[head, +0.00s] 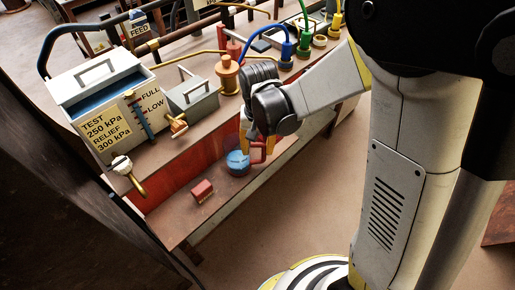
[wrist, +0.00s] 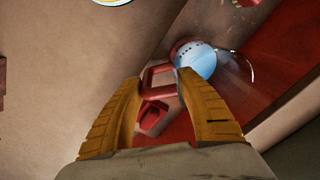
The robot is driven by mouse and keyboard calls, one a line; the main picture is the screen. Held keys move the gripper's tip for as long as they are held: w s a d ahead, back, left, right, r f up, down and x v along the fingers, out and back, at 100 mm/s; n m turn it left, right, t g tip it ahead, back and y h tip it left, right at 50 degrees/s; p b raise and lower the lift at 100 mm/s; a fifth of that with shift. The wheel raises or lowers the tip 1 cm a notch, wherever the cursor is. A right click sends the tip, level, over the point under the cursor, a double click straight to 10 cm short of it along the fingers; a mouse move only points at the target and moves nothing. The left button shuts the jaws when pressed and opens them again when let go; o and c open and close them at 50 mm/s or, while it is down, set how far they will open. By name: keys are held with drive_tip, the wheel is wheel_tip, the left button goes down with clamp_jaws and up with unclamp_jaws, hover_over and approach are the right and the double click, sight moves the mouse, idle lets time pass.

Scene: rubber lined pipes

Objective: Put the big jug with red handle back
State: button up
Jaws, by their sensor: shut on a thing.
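The big jug (head: 237,163) is clear, with something blue in it, and has a red handle (head: 258,153) on its right side. It is over the lower shelf (head: 180,214) of the bench; I cannot tell whether it rests there or hangs just above. My gripper (head: 251,145) reaches down from above and is shut on the red handle. In the wrist view the yellow fingers of my gripper (wrist: 159,84) stand on either side of the red handle (wrist: 160,72), and the blue-filled jug (wrist: 196,62) shows beyond it, partly behind the right finger.
A small red block (head: 202,190) lies on the shelf, left of the jug. Above is the bench top with a grey test tank (head: 97,78), a small grey box (head: 193,97), an orange fitting (head: 228,75) and coloured hoses (head: 275,33). Open floor (head: 285,195) lies right of the shelf.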

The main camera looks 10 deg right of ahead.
drive_tip(key=shift+f, duration=0.15)
drive_tip(key=o, duration=1.4)
drive_tip(key=shift+c, duration=0.2)
wheel_tip(320, 180, up, 12)
drive_tip(key=p, duration=0.4)
drive_tip(key=shift+s+d+p, duration=0.1)
drive_tip(key=shift+p, duration=0.3)
drive_tip(key=s+d+r+n+t, duration=0.2)
drive_tip(key=s+d+r+t, duration=0.5)
drive_tip(key=s+r, duration=0.3)
drive_tip(key=shift+s+d, duration=0.7)
drive_tip(key=shift+d, duration=0.15)
